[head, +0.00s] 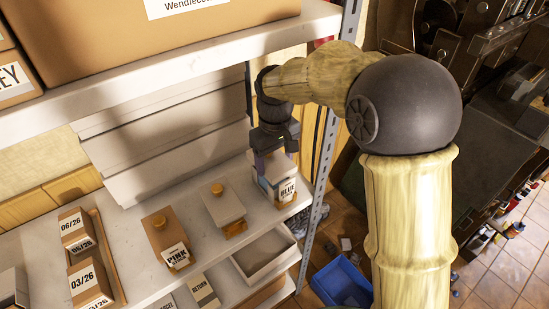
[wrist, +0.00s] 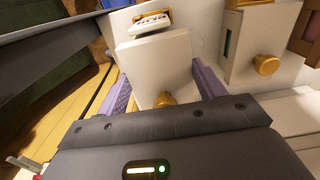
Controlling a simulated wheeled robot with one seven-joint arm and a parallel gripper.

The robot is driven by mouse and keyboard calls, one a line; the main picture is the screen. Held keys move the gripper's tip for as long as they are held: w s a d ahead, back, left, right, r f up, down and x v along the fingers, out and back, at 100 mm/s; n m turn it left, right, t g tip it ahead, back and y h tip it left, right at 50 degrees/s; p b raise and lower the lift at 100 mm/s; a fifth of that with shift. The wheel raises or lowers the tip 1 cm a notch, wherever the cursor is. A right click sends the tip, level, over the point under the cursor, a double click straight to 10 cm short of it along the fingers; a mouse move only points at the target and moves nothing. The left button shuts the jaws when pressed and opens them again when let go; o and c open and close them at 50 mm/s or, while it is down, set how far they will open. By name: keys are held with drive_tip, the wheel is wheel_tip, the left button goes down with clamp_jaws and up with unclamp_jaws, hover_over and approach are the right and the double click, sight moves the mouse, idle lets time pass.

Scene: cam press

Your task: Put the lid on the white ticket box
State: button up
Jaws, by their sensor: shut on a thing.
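In the head view my gripper (head: 272,168) points down at the right end of the lower shelf, over a white ticket box (head: 283,195) labelled BLUE. In the wrist view my gripper (wrist: 165,92) has its purple fingers on either side of a white lid (wrist: 155,62) with a yellow knob (wrist: 164,100), and is shut on it. The label holder (wrist: 152,20) shows beyond the lid. I cannot tell whether the lid is seated on the box or slightly above it. The box's rear is hidden by my gripper.
Left of it stand a pale box (head: 222,205) with a knob and a brown box (head: 165,243) labelled PINK. A shelf post (head: 322,150) is close on the right. The upper shelf (head: 200,60) overhangs. A white bin (head: 263,255) is below.

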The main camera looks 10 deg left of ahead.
drive_tip(key=shift+r, duration=0.1)
drive_tip(key=shift+d+f+b, duration=0.1)
drive_tip(key=shift+f+b, duration=0.25)
drive_tip(key=shift+f, duration=0.75)
drive_tip(key=shift+f+p, duration=0.15)
drive_tip(key=shift+p, duration=0.4)
idle(0.3)
drive_tip(key=shift+f+b, duration=0.35)
drive_tip(key=shift+f, duration=0.85)
idle(1.2)
drive_tip(key=o, duration=1)
drive_tip(key=shift+o, duration=0.2)
